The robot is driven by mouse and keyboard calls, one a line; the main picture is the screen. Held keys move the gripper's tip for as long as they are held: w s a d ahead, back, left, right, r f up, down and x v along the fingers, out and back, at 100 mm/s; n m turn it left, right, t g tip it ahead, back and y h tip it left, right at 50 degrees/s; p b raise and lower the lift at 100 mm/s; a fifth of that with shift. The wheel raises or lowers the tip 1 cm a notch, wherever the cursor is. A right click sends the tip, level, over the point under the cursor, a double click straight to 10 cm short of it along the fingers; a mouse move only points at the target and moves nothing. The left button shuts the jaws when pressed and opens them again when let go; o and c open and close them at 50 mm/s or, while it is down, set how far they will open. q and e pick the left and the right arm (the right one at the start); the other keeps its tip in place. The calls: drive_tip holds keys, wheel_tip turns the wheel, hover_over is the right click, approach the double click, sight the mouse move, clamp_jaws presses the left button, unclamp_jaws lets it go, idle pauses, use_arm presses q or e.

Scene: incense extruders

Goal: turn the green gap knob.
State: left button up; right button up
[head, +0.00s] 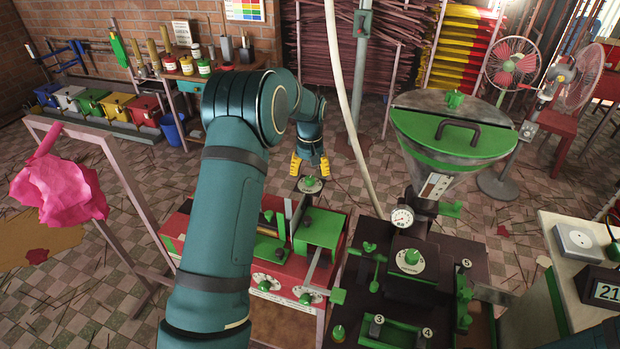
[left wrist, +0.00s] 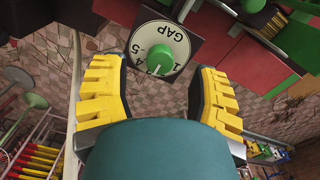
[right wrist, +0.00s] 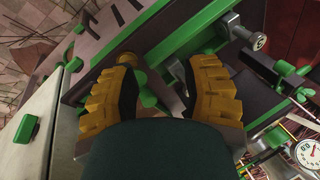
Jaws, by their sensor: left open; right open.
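The green gap knob (left wrist: 161,59) sits on a round white dial (left wrist: 143,36) marked GAP with numbers around it. In the left wrist view it lies between and just beyond the two yellow fingers of my left gripper (left wrist: 158,72), which is open with space on both sides. In the head view the knob (head: 310,182) is just below the left gripper (head: 310,166), at the back of the red machine (head: 200,225). My right gripper (right wrist: 163,78) is open over a dark machine with green parts. It does not show in the head view.
A dark machine (head: 425,312) with a green-topped hopper (head: 455,130) stands to the right of the red one. A pink cloth (head: 58,185) hangs on a frame at left. A pale bench (head: 575,255) is at right. Another green knob (left wrist: 254,5) is near the gap dial.

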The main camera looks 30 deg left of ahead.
sight(310, 178)
use_arm(q)
wheel_tip(310, 178, up, 9)
drive_tip(key=shift+f, duration=0.2)
idle(0.6)
